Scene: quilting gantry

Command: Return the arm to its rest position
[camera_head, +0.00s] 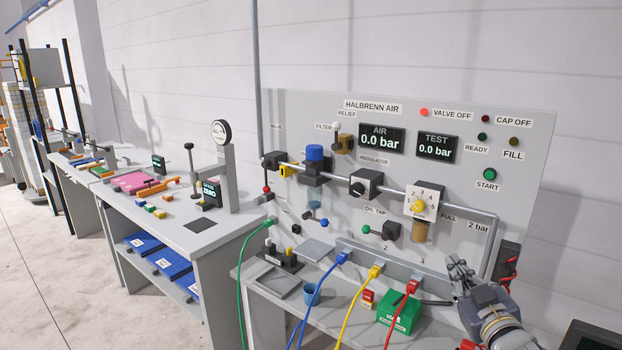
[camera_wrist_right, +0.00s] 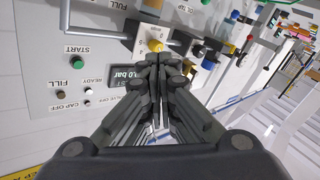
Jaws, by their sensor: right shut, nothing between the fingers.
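My right gripper (camera_head: 459,268) is at the lower right of the head view, in front of the air panel (camera_head: 540,130). It is shut and empty. In the right wrist view its fingers (camera_wrist_right: 158,62) come together, pointing toward the yellow knob (camera_wrist_right: 155,46) on the panel. In the head view that yellow knob (camera_head: 417,205) sits on a white numbered dial, up and left of the gripper, with a clear gap between them. My left gripper does not show in either view.
A second workbench (camera_head: 200,238) with small parts stands to the left. Bare floor (camera_head: 60,290) lies at far left.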

